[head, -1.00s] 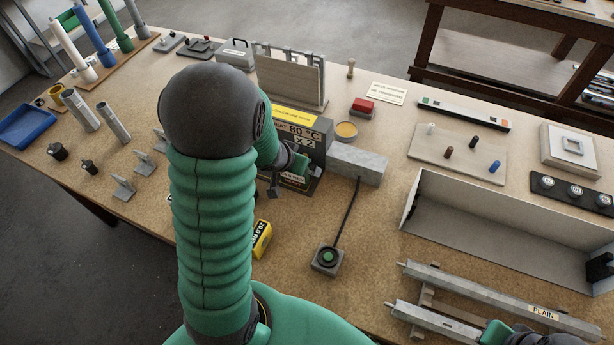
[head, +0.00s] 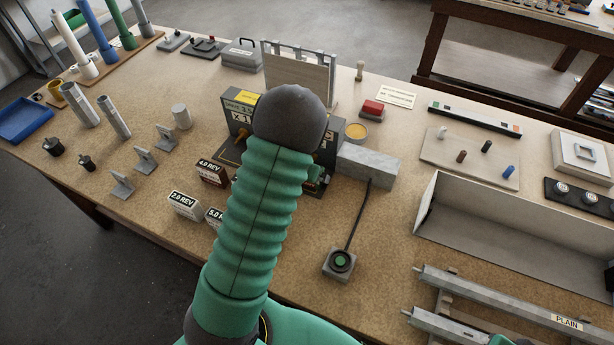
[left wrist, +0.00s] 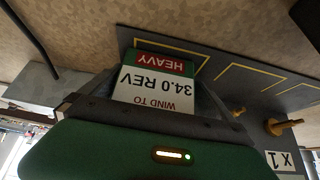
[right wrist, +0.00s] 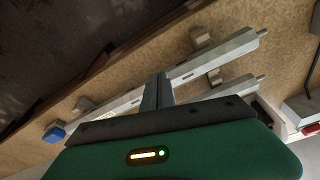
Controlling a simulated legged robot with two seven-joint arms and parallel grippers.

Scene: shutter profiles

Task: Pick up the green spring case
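A green tube (head: 117,26) stands upright on the wooden board at the back left; I cannot tell whether it is the spring case, and no other green case is clear. My left gripper (left wrist: 156,78) is open at the dark machine (head: 240,112). Its fingers lie either side of a white card with a red "HEAVY" band (left wrist: 158,86), reading "WIND TO 34.0 REV". In the head view my left arm hides this gripper and much of the machine. My right gripper (right wrist: 158,82) looks shut and empty above the grey rails (right wrist: 215,58).
Small labelled boxes, such as "2.0 REV" (head: 184,203) and "4.0 REV" (head: 211,171), stand left of my left arm. A grey block (head: 368,165) and a green-button box (head: 340,262) are to its right. A long open trough (head: 500,235) fills the right side.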

